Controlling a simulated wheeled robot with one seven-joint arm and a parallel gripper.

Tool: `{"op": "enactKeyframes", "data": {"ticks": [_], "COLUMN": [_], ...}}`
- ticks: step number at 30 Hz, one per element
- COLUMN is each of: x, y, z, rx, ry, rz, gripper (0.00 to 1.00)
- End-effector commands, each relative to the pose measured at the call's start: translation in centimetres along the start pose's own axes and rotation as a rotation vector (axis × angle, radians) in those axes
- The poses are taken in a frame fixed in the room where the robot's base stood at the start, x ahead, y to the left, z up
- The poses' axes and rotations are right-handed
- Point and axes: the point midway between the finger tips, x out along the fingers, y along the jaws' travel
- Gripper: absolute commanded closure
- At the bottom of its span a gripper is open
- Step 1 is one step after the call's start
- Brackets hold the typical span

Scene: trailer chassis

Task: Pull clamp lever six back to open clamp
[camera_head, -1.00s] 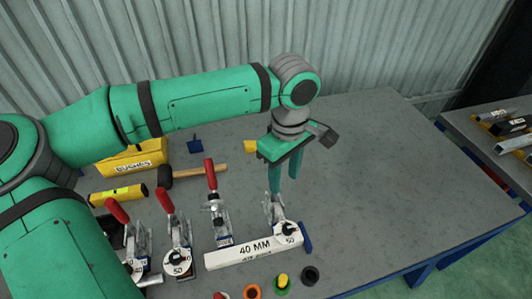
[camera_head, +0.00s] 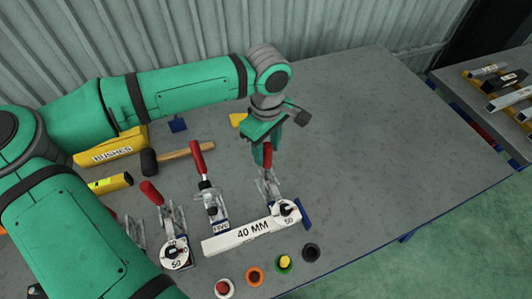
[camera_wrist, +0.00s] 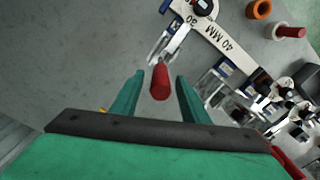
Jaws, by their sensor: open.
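The rightmost clamp (camera_head: 268,187) stands upright by the right end of the 40 MM bar (camera_head: 250,234). Its number label cannot be read; the clamp to its left (camera_head: 213,203) is marked FIVE. The rightmost clamp's red lever handle (camera_head: 267,154) points up. My gripper (camera_head: 264,160) is open, with its fingers around this handle. In the wrist view the red handle (camera_wrist: 160,82) lies between the two open green fingers (camera_wrist: 159,78), with gaps on both sides. The fingers partly hide the lever in the head view.
More red-handled clamps (camera_head: 170,225) stand to the left. A hammer (camera_head: 178,158), a yellow BUSHES box (camera_head: 110,150) and a yellow cylinder (camera_head: 110,184) lie behind. Several coloured bushes (camera_head: 254,276) sit at the front. The table's right side (camera_head: 390,140) is clear.

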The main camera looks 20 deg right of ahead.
Motion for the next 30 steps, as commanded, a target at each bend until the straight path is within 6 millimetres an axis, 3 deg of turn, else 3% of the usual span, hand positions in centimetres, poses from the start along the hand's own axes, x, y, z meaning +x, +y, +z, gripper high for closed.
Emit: {"op": "enactKeyframes", "data": {"ticks": [6, 17, 23, 30], "x": [2.2, 2.8, 2.7, 2.7], "y": [-0.1, -0.1, -0.1, 0.1], "z": [-0.1, -0.1, -0.1, 0.0], "rx": [-0.003, -0.003, -0.003, 0.0], "ry": [0.0, 0.001, 0.001, -0.007], "rz": [0.002, 0.001, 0.001, -0.002], "gripper": [0.59, 0.59, 1.0, 1.0]}}
